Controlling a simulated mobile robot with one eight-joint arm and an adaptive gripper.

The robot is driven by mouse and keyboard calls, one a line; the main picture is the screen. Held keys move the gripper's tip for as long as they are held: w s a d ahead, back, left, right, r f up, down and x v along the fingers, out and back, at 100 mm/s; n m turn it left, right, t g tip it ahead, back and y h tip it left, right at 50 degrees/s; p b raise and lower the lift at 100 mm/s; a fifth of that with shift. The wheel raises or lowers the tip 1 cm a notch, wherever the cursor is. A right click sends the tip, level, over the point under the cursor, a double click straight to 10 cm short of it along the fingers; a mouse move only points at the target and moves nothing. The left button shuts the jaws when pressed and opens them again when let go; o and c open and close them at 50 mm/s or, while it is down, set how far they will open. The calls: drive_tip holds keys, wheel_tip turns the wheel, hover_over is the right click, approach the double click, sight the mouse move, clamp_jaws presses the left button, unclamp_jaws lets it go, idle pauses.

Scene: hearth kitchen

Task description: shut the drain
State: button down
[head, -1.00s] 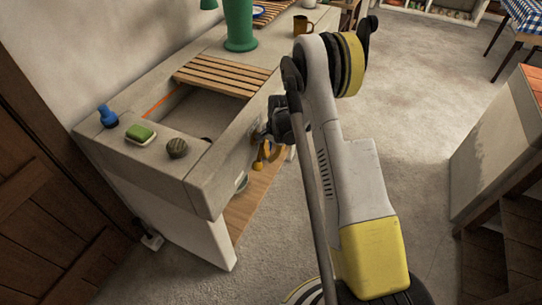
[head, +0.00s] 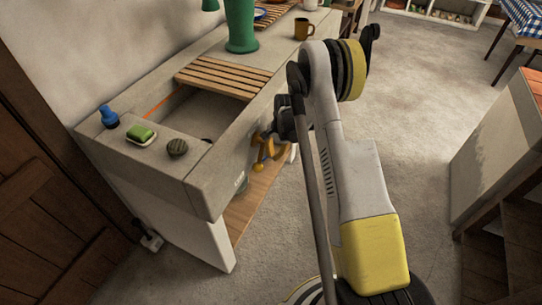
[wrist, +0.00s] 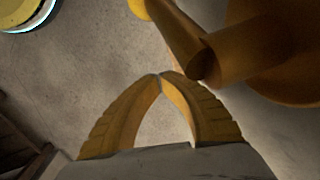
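The stone sink (head: 215,190) stands at left, with a dark spot at the bottom of its basin, partly hidden by the front wall. A brass drain fitting (head: 258,166) with a ball-ended lever sits low at the sink's front. In the wrist view the brass fitting (wrist: 235,50) fills the upper right, and a yellow ball (wrist: 138,8) shows at the top edge. My gripper (wrist: 160,75) has its fingertips together with nothing between them, just below and left of the brass part. Whether they touch it cannot be told. In the head view my arm partly hides this area.
A slatted board (head: 222,78) spans part of the basin. Soap (head: 140,134), a round scrubber (head: 177,147) and a blue bottle (head: 109,117) stand on the near ledge. A green jug (head: 240,25) and a brown mug (head: 303,28) stand farther back. Open floor (head: 420,90) lies right.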

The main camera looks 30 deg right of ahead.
drive_tip(key=w+d+r+p, duration=0.4)
drive_tip(key=d+r, duration=0.1)
drive_tip(key=d, duration=0.3)
drive_tip(key=shift+w+d+r, duration=0.15)
drive_tip(key=shift+w+r, duration=0.05)
drive_tip(key=shift+w, duration=0.05)
